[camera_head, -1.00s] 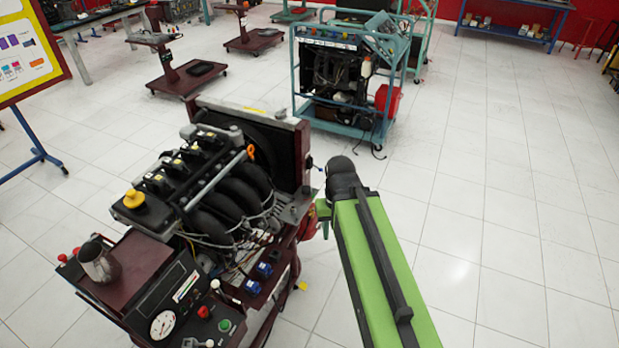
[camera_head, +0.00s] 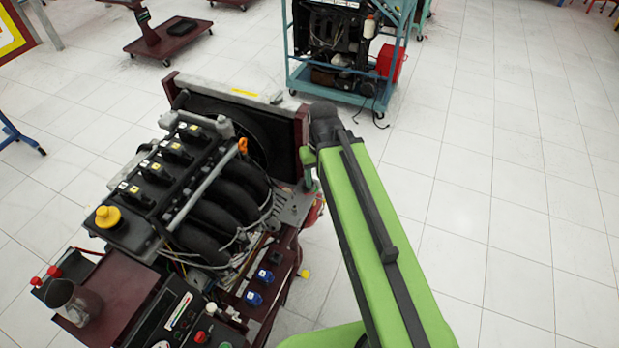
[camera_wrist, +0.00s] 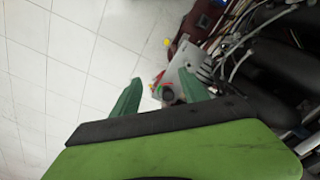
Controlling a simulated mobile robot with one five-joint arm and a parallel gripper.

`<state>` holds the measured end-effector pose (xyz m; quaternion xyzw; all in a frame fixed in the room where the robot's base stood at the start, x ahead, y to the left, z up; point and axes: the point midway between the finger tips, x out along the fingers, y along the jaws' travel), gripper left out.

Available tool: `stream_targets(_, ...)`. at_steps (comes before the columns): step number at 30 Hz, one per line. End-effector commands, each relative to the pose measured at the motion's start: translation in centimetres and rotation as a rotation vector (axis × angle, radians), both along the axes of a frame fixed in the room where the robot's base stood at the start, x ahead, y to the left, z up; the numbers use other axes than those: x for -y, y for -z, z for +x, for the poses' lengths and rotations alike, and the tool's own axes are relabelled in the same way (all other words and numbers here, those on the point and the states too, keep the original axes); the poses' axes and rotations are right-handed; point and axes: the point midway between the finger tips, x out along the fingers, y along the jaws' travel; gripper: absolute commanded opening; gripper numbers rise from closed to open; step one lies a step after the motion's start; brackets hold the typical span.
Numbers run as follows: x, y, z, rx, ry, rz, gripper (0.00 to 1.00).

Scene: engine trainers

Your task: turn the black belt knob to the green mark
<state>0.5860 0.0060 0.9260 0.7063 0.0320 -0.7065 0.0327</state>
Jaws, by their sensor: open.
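My gripper (camera_wrist: 160,88) shows in the wrist view as two green fingers spread well apart, with nothing held between them. A small dark round part with a grey rim (camera_wrist: 167,94), which looks like the black belt knob, appears between the fingertips, beyond them against a light grey plate (camera_wrist: 184,72). Small red and green spots show around it, but I cannot tell which is the green mark or where the knob points. In the head view my green arm hides most of this area, and the knob does not show.
The engine trainer (camera_head: 205,195) stands left of my arm, with a yellow cap (camera_head: 107,216), a metal jug (camera_head: 74,300) and blue sockets (camera_head: 254,298). A teal cart (camera_head: 345,85) stands behind. The tiled floor (camera_head: 500,220) on the right is clear.

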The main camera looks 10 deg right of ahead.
Motion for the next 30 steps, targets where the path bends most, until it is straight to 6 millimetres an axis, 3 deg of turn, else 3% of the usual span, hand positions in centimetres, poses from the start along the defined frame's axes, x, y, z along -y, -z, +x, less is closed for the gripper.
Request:
stream_targets(3,-0.6,0.1,5.9,0.001,-0.267,0.001,0.61)
stream_targets(6,-0.6,0.1,10.1,0.0,-0.517,0.001,0.61)
stream_targets(10,-0.5,0.2,13.4,0.0,-0.743,0.001,0.61)
stream_targets(20,-0.3,1.0,13.8,0.0,-0.815,0.001,0.61)
stream_targets(30,-0.3,7.1,13.8,0.0,-0.812,0.001,0.61)
